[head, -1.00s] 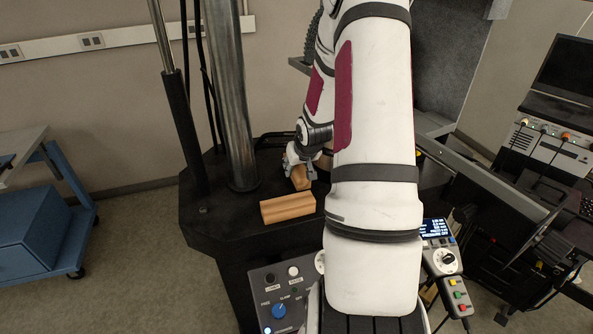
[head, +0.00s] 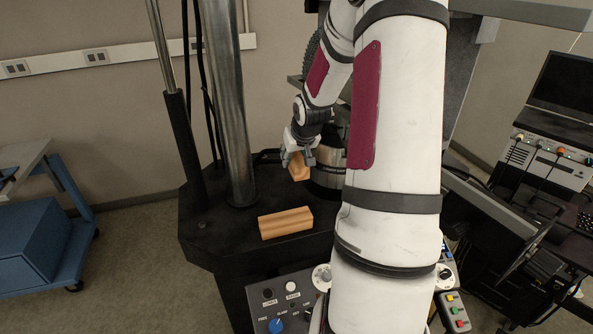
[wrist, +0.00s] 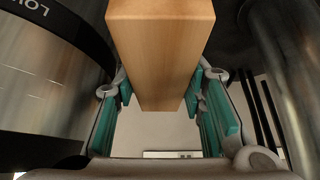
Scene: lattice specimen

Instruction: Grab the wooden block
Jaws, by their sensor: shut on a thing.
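A wooden block (head: 298,167) is held in my gripper (head: 297,160), above the black machine base in the head view. In the wrist view the block (wrist: 160,50) sits between the teal finger pads of my gripper (wrist: 162,100), which is shut on it. A second wooden block (head: 286,223) lies flat on the base, in front of my gripper and apart from it. Part of the held block is hidden by the fingers in the head view.
A steel column (head: 228,110) rises left of my gripper. A metal cylinder (head: 329,168) stands close on its right and shows large in the wrist view (wrist: 45,85). A control panel (head: 283,300) is at the front. A blue cart (head: 40,235) stands at the left.

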